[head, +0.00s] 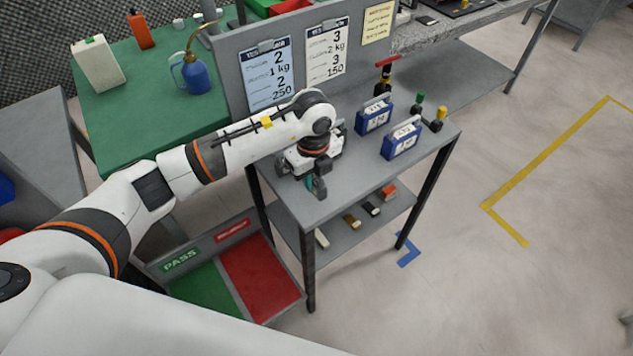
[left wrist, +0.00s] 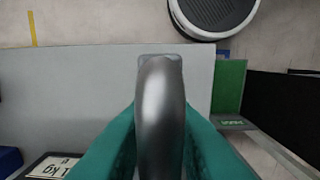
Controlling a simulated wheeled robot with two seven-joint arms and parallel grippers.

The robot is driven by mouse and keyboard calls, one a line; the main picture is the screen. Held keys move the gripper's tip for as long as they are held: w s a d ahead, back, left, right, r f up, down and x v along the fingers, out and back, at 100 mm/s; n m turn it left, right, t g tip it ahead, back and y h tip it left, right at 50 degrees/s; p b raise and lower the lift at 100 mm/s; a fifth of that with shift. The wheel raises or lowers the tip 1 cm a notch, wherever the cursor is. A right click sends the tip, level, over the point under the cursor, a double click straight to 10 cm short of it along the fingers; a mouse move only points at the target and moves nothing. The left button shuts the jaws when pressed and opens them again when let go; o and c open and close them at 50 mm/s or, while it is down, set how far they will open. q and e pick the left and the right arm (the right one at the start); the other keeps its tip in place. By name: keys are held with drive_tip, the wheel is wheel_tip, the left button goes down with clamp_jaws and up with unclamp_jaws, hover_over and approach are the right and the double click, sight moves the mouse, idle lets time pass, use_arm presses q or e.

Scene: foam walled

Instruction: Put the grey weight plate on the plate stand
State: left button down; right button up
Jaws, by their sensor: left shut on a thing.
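My left gripper (head: 314,188) is over the near left part of the grey tabletop. In the left wrist view its teal fingers (left wrist: 160,150) are shut on a smooth dark grey rounded thing, which looks like the weight plate (left wrist: 160,115) seen edge-on. In the head view the gripper hides most of it. A small paler grey piece (left wrist: 160,58) shows just beyond the plate's edge; I cannot tell if it is the plate stand. No plate stand can be made out for certain in the head view. My right gripper is not in view.
Two blue labelled boxes (head: 402,142) with handles stand right of the gripper, near small coloured knobs (head: 438,120) and a red-topped tool (head: 384,74). A panel with sheets (head: 268,75) rises behind. The tabletop's front (head: 330,208) is clear. A PASS tray (head: 203,290) lies below left.

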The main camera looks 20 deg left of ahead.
sight(314, 187)
use_arm(q)
wheel_tip(314, 187, down, 4)
drive_tip(key=shift+r+p, duration=0.2)
drive_tip(key=shift+p, duration=0.1)
drive_tip(key=shift+f, duration=0.1)
drive_tip(key=shift+f, duration=0.1)
drive_tip(key=c, duration=1.3)
unclamp_jaws()
drive_tip(key=shift+f, duration=0.1)
drive_tip(key=shift+r, duration=0.4)
wheel_tip(314, 187, up, 12)
drive_tip(key=shift+f+b, duration=0.2)
drive_tip(key=shift+b, duration=0.6)
